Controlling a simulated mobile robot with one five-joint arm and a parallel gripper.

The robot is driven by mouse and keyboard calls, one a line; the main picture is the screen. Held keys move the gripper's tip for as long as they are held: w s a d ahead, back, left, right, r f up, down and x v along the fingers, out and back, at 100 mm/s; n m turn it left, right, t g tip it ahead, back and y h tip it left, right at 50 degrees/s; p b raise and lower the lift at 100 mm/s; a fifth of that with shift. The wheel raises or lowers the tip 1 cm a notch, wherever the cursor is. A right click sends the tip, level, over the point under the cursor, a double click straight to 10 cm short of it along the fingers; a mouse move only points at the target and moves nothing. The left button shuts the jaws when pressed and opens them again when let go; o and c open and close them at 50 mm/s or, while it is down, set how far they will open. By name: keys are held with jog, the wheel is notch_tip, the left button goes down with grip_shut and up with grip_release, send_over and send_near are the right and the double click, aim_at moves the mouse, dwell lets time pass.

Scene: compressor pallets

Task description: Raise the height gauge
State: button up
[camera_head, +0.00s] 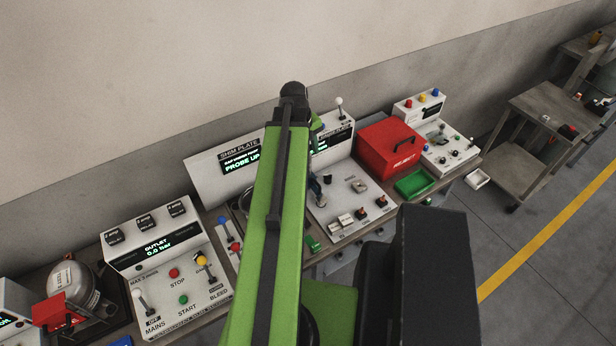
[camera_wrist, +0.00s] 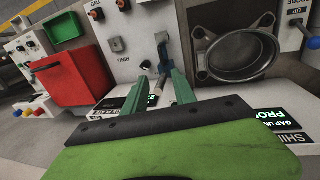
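My gripper (camera_wrist: 157,74) has two teal fingers set apart in the wrist view. A thin grey rod shows between them, with no clear contact on both sides. A dark upright post (camera_wrist: 162,46) stands just beyond the fingertips on the white panel. I cannot tell which part is the height gauge. A grey square fixture with a round bore (camera_wrist: 238,55) sits to the right of the fingers. In the head view, my arm covers much of the shim plate station (camera_head: 205,165), whose display (camera_head: 241,160) reads "PROBE UP". The fingertips show only slightly beside the arm.
A red reject box (camera_head: 390,148) and a green tray (camera_head: 414,183) stand right of the white panel (camera_head: 345,200), which carries several knobs. A pump console (camera_head: 155,262) stands at left. A lever with a white ball (camera_head: 339,102) rises behind the panel.

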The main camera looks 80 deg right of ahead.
aim_at(317, 183)
jog(key=f+b, duration=0.5)
jog(key=s+d+f+b, duration=0.1)
jog(key=f+b, duration=0.5)
jog(key=s+d+f+b, duration=0.1)
jog(key=f+b, duration=0.4)
jog(key=f, duration=0.1)
jog(key=shift+s+d+b, duration=0.1)
jog(key=shift+b, duration=0.3)
grip_shut()
dwell(0.4)
